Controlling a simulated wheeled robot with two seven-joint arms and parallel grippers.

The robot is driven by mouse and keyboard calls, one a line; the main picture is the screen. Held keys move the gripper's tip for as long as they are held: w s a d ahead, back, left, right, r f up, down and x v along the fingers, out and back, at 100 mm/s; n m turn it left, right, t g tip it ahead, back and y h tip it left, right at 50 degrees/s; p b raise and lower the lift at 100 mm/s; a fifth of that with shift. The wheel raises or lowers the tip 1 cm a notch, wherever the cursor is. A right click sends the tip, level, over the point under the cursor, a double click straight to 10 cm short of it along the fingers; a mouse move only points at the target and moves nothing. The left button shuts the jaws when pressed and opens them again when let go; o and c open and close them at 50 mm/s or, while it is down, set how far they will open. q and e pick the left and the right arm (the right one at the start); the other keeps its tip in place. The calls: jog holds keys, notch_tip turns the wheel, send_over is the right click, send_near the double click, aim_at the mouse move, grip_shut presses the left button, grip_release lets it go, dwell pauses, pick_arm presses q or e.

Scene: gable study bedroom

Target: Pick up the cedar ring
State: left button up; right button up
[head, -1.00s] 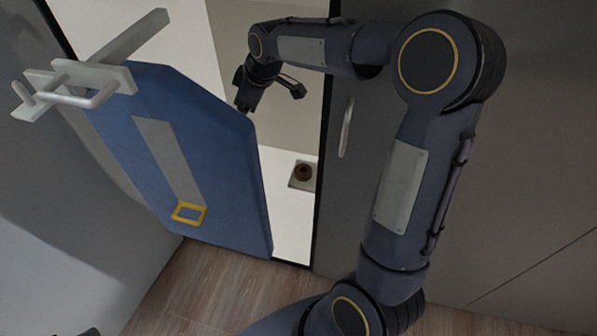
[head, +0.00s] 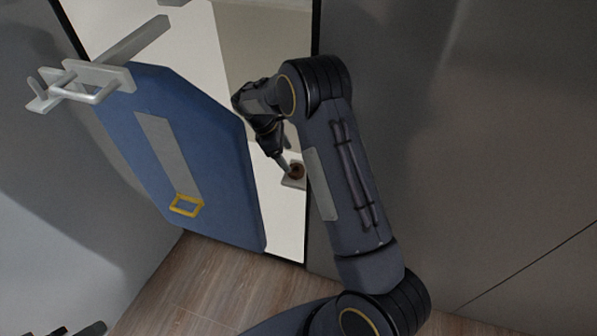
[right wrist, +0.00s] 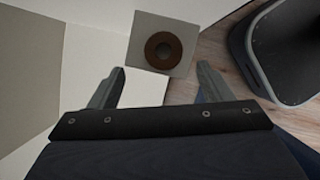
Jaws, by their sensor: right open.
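The cedar ring (head: 298,168) is a small brown ring lying flat on a square grey pad (head: 288,183) on a white surface, in the gap beside the blue panel. In the right wrist view the ring (right wrist: 163,37) is whole, with its dark hole showing, and the pad (right wrist: 143,27) lies under it. My right gripper (head: 285,163) reaches into the gap, close to the ring. In the right wrist view its fingers (right wrist: 160,76) are apart and empty, with the ring just beyond the tips and roughly centred between them. A dark part at the bottom left edge may be my left gripper; its jaws are unclear.
A blue panel (head: 200,150) with a grey strip and a yellow frame (head: 187,205) stands just left of the right gripper. A white bracket (head: 85,80) is at its top. A dark grey front (head: 480,130) is on the right. Wooden floor (head: 200,280) lies below.

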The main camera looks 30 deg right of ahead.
aim_at(292, 166)
jog(key=x, duration=0.6)
jog(key=shift+s+a, duration=0.15)
jog(key=shift+a, duration=0.1)
jog(key=c, duration=1.1)
jog(key=shift+o, duration=0.2)
jog(key=shift+r, duration=0.15)
